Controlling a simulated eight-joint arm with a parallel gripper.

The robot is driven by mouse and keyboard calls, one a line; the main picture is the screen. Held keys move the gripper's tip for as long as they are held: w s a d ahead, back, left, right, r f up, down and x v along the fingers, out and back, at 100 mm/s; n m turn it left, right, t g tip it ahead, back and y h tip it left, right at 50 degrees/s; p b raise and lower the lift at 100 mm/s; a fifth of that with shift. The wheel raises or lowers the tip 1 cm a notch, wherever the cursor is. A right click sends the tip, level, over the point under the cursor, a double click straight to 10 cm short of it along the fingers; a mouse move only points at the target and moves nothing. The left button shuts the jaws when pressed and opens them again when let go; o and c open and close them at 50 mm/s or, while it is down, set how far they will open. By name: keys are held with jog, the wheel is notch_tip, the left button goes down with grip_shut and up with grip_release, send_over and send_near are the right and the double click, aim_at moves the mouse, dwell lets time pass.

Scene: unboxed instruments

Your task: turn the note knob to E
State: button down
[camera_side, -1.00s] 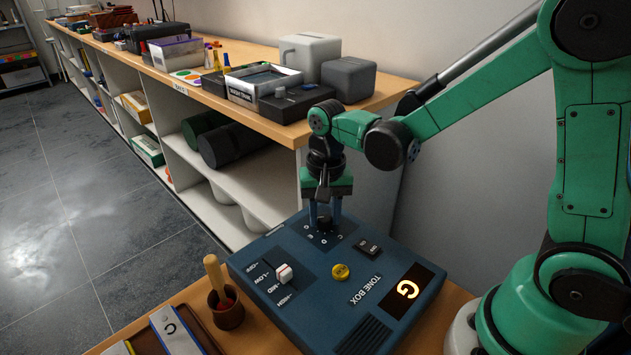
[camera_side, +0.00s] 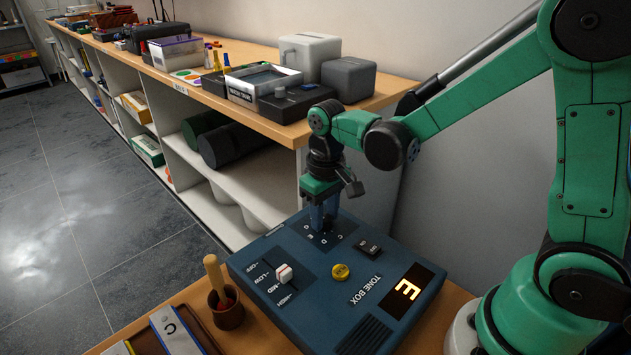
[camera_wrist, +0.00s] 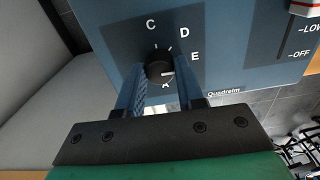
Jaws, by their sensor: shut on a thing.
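The note knob (camera_wrist: 159,66) is a small black dial on the dark blue tone box (camera_side: 285,325). Letters C, D and E show around it in the wrist view, and another letter below is partly covered. A white mark on the knob points to the right, toward the E side. My gripper (camera_side: 322,222) reaches down at the far corner of the box, and its blue fingers hide the knob in the side view. In the wrist view the fingers are shut on the knob, one on each side. The display (camera_side: 408,290) shows a lit orange E.
The box also has a white-capped slider (camera_side: 284,273), a yellow button (camera_side: 340,272) and a black rocker switch (camera_side: 367,248). A wooden cup (camera_side: 228,315) with a stick and a lettered bar (camera_side: 176,335) stand left of it. A long shelf unit (camera_side: 240,190) runs behind.

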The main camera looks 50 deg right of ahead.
aim_at(325, 217)
dwell(0.5)
jog(key=c, duration=0.5)
grip_release()
jog(key=shift+c, duration=0.2)
jog(key=shift+r, duration=2.85)
jog(key=shift+s+d+r+t, duration=0.1)
jog(key=shift+s+r+t, duration=0.4)
jog(key=shift+s+t, duration=0.55)
jog(key=shift+s+d+r+t, duration=0.1)
jog(key=shift+s+r+t, duration=0.5)
jog(key=shift+t, duration=0.75)
jog(key=shift+s+d+r+t, duration=0.1)
jog(key=shift+s+r+t, duration=0.35)
jog(key=shift+s+t, duration=0.6)
